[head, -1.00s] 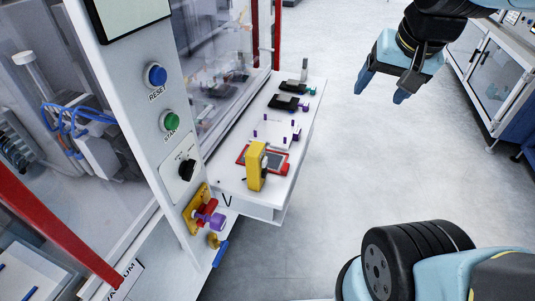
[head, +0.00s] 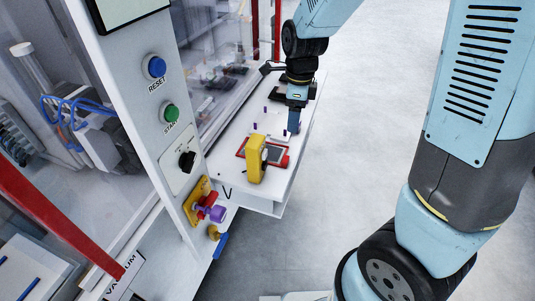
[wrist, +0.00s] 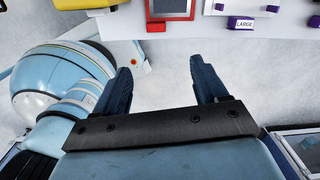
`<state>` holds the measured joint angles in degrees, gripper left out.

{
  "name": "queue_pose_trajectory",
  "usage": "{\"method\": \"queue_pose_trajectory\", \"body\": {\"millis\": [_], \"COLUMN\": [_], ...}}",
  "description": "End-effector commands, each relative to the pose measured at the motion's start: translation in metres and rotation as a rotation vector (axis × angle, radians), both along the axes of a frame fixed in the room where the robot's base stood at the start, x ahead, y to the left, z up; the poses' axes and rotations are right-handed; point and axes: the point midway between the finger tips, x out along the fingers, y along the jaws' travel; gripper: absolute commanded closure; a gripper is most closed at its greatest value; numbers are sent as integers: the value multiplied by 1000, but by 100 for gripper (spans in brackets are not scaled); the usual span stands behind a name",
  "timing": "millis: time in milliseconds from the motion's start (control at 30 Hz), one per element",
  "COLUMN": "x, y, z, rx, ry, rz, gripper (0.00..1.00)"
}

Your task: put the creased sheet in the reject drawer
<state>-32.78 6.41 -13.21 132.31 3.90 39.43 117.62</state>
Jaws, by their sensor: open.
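My gripper (head: 292,122) hangs over the outer edge of the white shelf (head: 272,190) in the head view, fingers pointing down. In the wrist view its two dark blue fingers (wrist: 161,68) are apart with only floor between them. A red-framed tray (head: 280,161) with a grey inset lies on the shelf, partly behind a yellow block-shaped part (head: 256,158). The tray's red edge also shows at the top of the wrist view (wrist: 156,27). I cannot tell a creased sheet or a reject drawer in these views.
A pale plate with purple posts lies beyond the tray, partly hidden by my arm. A purple block marked LARGE (wrist: 241,23) shows in the wrist view. The control panel (head: 150,110) with RESET and START buttons stands left. Open floor (head: 360,120) lies right of the shelf.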

Motion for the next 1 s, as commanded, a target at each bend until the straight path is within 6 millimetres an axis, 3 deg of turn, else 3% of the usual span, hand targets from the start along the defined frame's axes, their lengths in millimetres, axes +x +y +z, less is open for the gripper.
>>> {"method": "queue_pose_trajectory", "body": {"millis": [233, 733, 1000], "x": [5, 4, 4], "y": [15, 15, 15], "z": [-26, -96, -113], "rx": [-26, -29, -27], "ry": [31, 33, 32], "rz": [-149, -161, -160], "gripper": [28, 28, 28]}}
